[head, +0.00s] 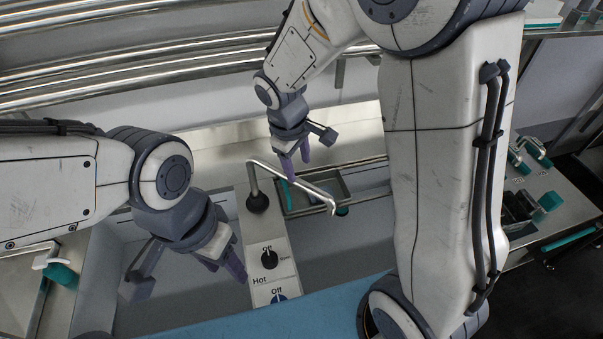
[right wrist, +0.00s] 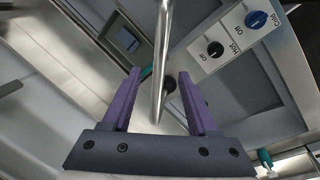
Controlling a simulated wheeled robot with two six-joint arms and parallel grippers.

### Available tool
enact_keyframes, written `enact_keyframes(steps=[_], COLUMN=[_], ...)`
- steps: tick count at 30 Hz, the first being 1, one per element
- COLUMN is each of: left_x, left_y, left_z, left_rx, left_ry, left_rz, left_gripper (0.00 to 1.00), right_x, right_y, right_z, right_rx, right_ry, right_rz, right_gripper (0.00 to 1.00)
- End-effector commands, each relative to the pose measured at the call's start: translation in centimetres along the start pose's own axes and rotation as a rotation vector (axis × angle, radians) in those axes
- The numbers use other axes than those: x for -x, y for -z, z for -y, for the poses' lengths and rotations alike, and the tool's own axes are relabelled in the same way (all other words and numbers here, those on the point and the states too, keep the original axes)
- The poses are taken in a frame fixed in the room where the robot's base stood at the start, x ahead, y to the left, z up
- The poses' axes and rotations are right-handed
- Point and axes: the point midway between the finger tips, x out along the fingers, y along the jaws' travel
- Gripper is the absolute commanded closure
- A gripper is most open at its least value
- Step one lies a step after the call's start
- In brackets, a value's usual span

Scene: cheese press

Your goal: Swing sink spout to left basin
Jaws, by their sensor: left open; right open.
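The metal sink spout (head: 300,183) rises from a black base (head: 258,202) on the divider and reaches right, its bent tip over the right basin (head: 365,228). My right gripper (head: 296,166) is open, pointing down at the spout's middle. My left gripper (head: 228,268) is open and empty over the left basin (head: 190,310), apart from the spout.
The divider panel carries a black knob (head: 270,259) and a blue knob (head: 278,298), labelled Hot and Off. A small metal tray (head: 318,188) sits at the right basin's back. Metal pipes (head: 150,65) run along the wall. A teal-handled item (head: 62,275) is at far left.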

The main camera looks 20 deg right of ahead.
Motion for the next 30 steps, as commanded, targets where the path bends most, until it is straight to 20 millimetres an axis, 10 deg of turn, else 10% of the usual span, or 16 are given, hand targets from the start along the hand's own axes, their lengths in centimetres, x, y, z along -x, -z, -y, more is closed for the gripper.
enact_keyframes(steps=[10,23,28,30], left_x=[0.7,0.8,0.8,0.8], left_y=[0.0,0.1,0.1,0.1], left_z=[-0.1,-0.1,-0.1,-0.1], left_rx=[-0.002,-0.002,-0.002,-0.002], left_ry=[0.000,0.000,0.000,0.000], left_rz=[0.000,0.000,0.000,0.000], left_gripper=[0.50,0.50,0.50,0.50], right_x=[-6.0,-7.3,-7.2,-7.2], right_y=[-0.2,-0.1,-0.1,-0.1], right_z=[0.0,0.0,0.0,0.0], right_rx=[-0.003,-0.003,-0.003,-0.003], right_ry=[0.002,0.001,0.001,0.001], right_rz=[0.004,0.000,0.000,0.000], right_gripper=[0.41,0.41,0.98,1.00])
